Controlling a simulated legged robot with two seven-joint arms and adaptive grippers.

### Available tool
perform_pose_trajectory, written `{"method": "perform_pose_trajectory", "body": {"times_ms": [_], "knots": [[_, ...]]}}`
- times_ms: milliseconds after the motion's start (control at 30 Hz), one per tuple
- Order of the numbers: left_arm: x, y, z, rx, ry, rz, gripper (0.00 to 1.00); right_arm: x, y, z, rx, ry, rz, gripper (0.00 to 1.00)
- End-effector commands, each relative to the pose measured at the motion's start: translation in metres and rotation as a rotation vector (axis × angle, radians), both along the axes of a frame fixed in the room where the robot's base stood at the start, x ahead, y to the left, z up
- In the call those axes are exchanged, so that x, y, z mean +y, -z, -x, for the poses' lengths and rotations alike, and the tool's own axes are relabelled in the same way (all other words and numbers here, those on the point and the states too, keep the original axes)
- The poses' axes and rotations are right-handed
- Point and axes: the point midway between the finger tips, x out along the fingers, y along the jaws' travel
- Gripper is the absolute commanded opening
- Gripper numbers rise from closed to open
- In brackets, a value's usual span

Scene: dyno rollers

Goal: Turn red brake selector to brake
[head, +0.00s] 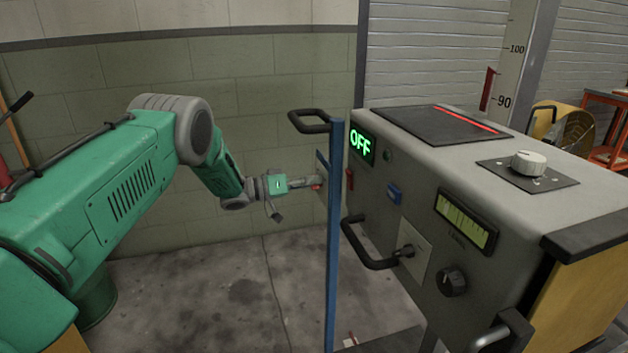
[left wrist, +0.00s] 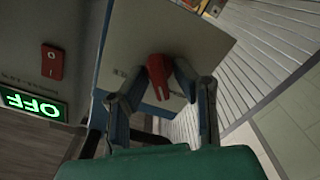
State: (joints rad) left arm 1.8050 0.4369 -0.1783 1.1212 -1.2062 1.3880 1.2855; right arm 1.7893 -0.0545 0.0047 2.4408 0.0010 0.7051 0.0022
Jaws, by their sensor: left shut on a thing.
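The red brake selector (left wrist: 159,78) is a small red knob on a light grey panel (left wrist: 150,35) in the left wrist view. My left gripper (left wrist: 163,73) has its two fingers on either side of the knob and is shut on it. In the head view the gripper (head: 310,183) reaches the red selector (head: 317,187) just left of the blue post (head: 334,240). The panel face is mostly hidden there. Small marks beside the knob are too blurred to read. My right gripper is not in view.
A grey machine (head: 480,170) with knobs and handles fills the right side. Its green display (head: 362,144) reads OFF. A red switch (left wrist: 52,62) sits above the display in the left wrist view. Bare floor (head: 210,295) lies below my left arm.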

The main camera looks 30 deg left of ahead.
Motion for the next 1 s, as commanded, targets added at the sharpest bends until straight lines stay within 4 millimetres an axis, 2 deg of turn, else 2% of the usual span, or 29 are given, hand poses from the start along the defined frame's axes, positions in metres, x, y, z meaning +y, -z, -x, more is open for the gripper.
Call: {"method": "perform_pose_trajectory", "body": {"times_ms": [367, 867, 900, 1000], "knots": [[0.0044, 0.0014, -0.0005, 0.093, -0.008, 0.105, 0.0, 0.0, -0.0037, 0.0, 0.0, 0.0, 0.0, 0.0], [0.0046, 0.0012, -0.0009, 0.103, -0.01, 0.118, 0.0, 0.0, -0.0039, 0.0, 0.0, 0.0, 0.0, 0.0], [0.0046, 0.0012, -0.0009, 0.103, -0.01, 0.118, 0.31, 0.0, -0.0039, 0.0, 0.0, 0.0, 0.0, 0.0], [0.004, 0.0011, -0.0008, 0.103, -0.008, 0.119, 0.31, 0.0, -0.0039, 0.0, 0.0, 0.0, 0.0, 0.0]]}}
